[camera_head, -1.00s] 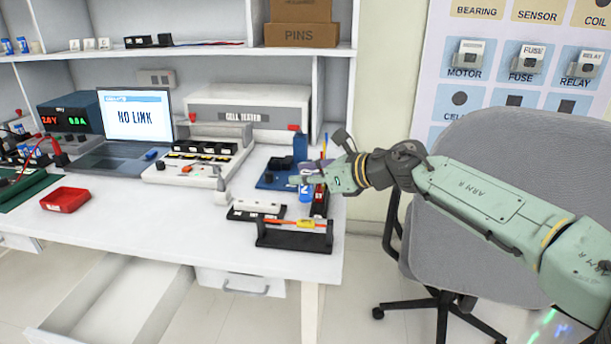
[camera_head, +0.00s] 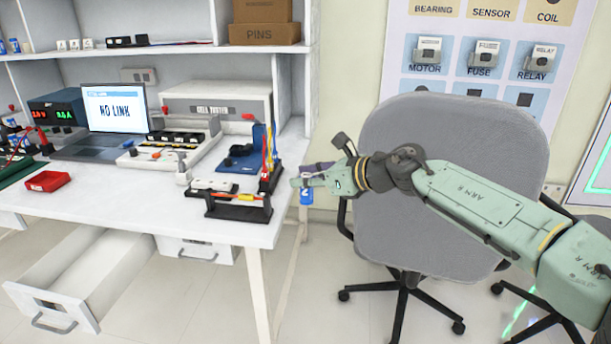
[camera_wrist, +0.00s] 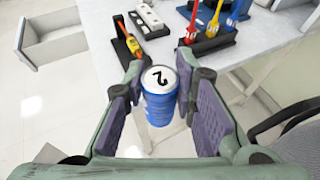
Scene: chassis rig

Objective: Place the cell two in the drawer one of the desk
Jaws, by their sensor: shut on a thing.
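Cell two (camera_wrist: 160,95) is a blue cylinder with a white top marked 2, upright between the purple pads of my gripper (camera_wrist: 165,100) in the wrist view. In the head view the blue cell (camera_head: 306,194) hangs below my gripper (camera_head: 308,180), just off the desk's right edge. My gripper is shut on it. An open, empty-looking drawer (camera_head: 60,300) stands pulled out at the lower left under the desk (camera_head: 110,212); it also shows in the wrist view (camera_wrist: 50,50). A second drawer (camera_head: 197,250) to its right is closed. I see no number on either drawer.
A grey chair (camera_head: 440,150) stands right of the desk, behind my arm. A black holder (camera_head: 238,210) and a blue stand (camera_head: 245,160) with screwdrivers nearby are at the desk's right end. A red tray (camera_head: 47,181) lies left. Floor before the desk is clear.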

